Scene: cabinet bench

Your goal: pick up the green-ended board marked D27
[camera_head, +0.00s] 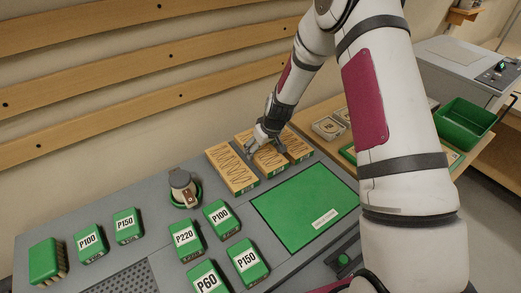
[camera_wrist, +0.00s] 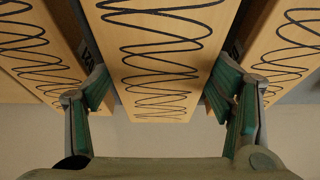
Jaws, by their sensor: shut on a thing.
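Three wooden boards with black squiggles and green ends lie side by side at the back of the bench: a left board (camera_head: 232,168), a middle board (camera_head: 270,162) and a right board (camera_head: 298,147). My gripper (camera_head: 263,140) is over the middle board. In the wrist view the middle board (camera_wrist: 160,45) runs between the two green-padded fingers of my gripper (camera_wrist: 160,88), which are shut on its sides. The neighbouring boards (camera_wrist: 35,50) lie close on both sides. I cannot read D27 on any board; side labels are partly hidden by the fingers.
A green mat (camera_head: 305,207) lies in front of the boards. Several green blocks marked P60 to P220 and a round device (camera_head: 184,187) stand to the left. A green bin (camera_head: 466,122) is at the right. Wooden rails (camera_head: 130,80) line the wall.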

